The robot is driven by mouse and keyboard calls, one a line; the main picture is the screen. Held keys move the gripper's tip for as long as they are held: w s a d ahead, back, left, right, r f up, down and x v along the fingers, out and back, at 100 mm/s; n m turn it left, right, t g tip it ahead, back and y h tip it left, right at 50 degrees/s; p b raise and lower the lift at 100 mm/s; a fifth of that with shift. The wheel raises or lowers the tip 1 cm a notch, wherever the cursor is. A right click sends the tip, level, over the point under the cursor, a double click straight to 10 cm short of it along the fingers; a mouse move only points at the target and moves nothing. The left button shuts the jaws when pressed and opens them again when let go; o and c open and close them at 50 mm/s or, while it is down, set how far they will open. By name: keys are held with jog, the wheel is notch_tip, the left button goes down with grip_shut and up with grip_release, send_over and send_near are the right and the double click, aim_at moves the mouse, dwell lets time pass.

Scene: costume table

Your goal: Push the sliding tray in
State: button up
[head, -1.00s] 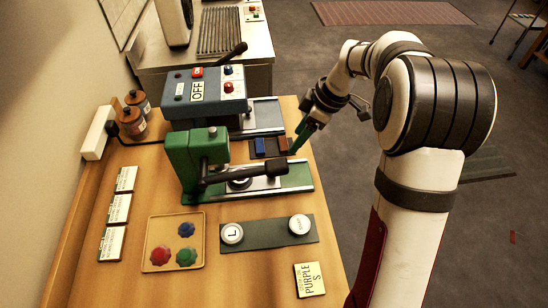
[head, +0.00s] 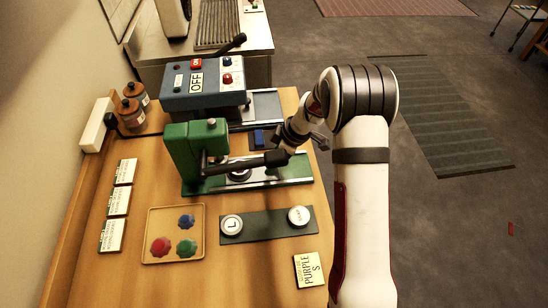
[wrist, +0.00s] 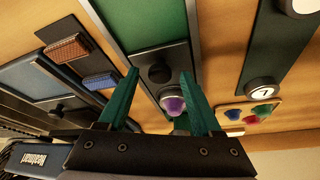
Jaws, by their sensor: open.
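The green press (head: 196,155) stands mid-table with a black-gripped lever (head: 275,158) reaching right. Its sliding tray lies between silver rails on the green base (head: 297,167); in the head view the press and lever partly cover it. In the wrist view the tray (wrist: 150,55) looks dark, with a black knob (wrist: 160,74) and a purple piece (wrist: 173,103). My gripper (wrist: 160,82) is open, its teal fingers either side of the tray's knob end in that picture. Nothing is held, and I cannot tell whether a finger touches. In the head view my arm hides the fingertips.
A blue machine (head: 203,85) marked OFF stands behind the press. A blue pad (head: 258,139) lies between them; a brown pad (wrist: 67,47) is beside it. In front are a dark strip with white discs (head: 267,223), a tan tray of coloured pieces (head: 150,220) and a PURPLE S card (head: 309,269).

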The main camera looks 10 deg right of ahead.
jog(key=shift+c, duration=0.3)
grip_shut()
dwell(1.0)
